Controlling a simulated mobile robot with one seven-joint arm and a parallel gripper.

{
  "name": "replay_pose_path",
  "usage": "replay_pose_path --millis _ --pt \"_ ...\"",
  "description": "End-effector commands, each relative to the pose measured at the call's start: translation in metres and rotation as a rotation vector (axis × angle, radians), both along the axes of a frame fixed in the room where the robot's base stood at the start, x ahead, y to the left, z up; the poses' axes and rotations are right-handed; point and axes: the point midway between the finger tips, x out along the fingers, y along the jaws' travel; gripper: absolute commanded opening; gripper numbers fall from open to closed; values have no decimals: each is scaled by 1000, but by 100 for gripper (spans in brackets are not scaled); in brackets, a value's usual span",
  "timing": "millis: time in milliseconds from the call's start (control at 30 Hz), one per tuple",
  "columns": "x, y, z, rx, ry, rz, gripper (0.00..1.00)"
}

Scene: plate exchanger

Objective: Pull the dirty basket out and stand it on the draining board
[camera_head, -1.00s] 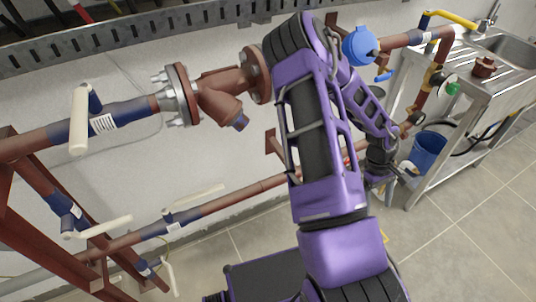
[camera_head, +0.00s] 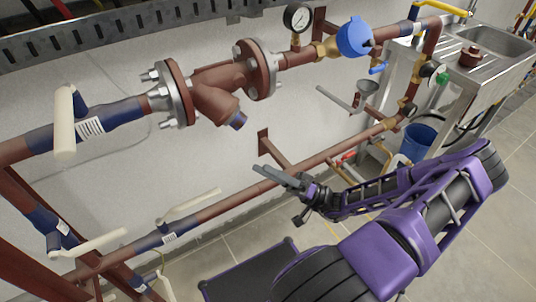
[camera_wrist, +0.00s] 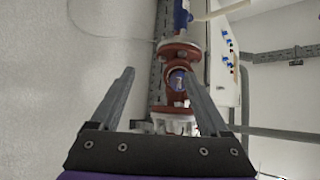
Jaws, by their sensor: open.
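The red-brown Y-shaped strainer (camera_head: 222,82) sits in the upper pipe between two bolted flanges. Its slanted leg points down and right. A dark blue-grey end (camera_head: 238,121), possibly the dirty basket's, shows at the leg's mouth; the rest is hidden inside. The leg's round mouth (camera_wrist: 178,80) faces the wrist camera between the fingers. My gripper (camera_head: 268,173) is open and empty, below and right of the leg, apart from it; its fingers also show in the wrist view (camera_wrist: 158,73). The steel draining board (camera_head: 497,68) is beside the sink at upper right.
A red-brown cap-like part (camera_head: 470,56) stands on the draining board. A pressure gauge (camera_head: 298,18) and blue meter (camera_head: 355,37) are right of the strainer. A lower pipe (camera_head: 235,199) runs beneath. A funnel (camera_head: 366,88) and blue bucket (camera_head: 416,142) are at right.

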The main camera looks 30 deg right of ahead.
Motion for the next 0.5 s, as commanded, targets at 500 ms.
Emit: replay_pose_path --millis 500 --pt "5 -27 64 63 -203 -147 79"
